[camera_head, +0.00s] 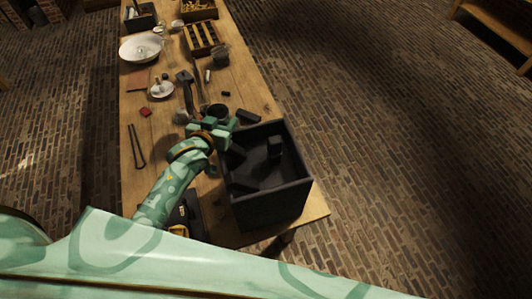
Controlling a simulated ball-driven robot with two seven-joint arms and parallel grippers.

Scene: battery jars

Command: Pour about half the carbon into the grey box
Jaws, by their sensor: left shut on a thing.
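The grey box (296,191) stands open-topped at the near right corner of the wooden table. Several dark chunks, which look like carbon, lie inside it, one of them (275,147) near its far right side. My left gripper (218,124) is at the box's far left corner, shut on a dark round vessel (217,109). The vessel's contents are too dark to make out, and the gripper hides its lower part. Dark blocks lie on the table beyond the box, one (249,117) close to its far wall. My right gripper is not in view.
The wooden table (155,185) holds black tongs (136,147), a small white dish (161,89), a large white bowl (141,47), a slotted wooden rack (201,38) and hammer-like tools. The table's right edge is close to the box. Brick floor surrounds it.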

